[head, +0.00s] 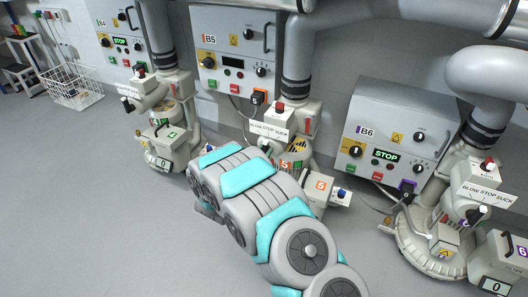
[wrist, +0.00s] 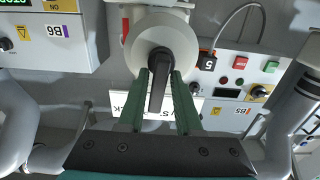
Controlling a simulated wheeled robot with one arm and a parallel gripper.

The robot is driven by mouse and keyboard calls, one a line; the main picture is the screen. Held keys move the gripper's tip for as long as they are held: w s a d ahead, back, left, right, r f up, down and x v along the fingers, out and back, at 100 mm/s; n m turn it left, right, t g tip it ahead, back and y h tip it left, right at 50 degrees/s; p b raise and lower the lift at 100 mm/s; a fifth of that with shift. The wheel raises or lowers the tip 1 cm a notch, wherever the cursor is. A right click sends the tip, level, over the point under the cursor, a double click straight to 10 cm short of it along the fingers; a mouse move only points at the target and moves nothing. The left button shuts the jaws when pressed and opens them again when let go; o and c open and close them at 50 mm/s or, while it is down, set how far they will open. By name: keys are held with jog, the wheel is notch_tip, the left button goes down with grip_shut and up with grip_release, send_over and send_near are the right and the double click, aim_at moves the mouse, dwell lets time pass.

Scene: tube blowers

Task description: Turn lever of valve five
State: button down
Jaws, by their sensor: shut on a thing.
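Valve five (head: 297,117) stands below the B5 panel, with a white BLOW STOP SUCK label (head: 268,131) on its front and a red knob (head: 280,107) on top. My arm covers its lower front in the head view, so its lever and my fingertips are hidden there. In the wrist view, the black lever (wrist: 157,92) sticks out from a round light-grey hub (wrist: 143,29). My gripper (wrist: 161,77) is shut on the lever, with one green finger on each side. The label behind it is partly covered by the fingers.
The B5 panel (head: 207,55) is on the wall above. The valve-four blower (head: 160,146) stands to the left, and the valve-six blower (head: 446,221) with the B6 panel (head: 362,119) to the right. Open grey floor (head: 90,220) lies at the left front.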

jog(key=shift+f, duration=0.25)
jog(key=c, duration=1)
grip_release()
jog(key=shift+o, duration=1)
jog(key=shift+r, duration=0.1)
jog(key=shift+a, duration=0.1)
jog(key=v, duration=0.7)
jog(key=shift+s+b, duration=0.4)
jog(key=shift+b, duration=0.05)
jog(key=shift+a, duration=0.1)
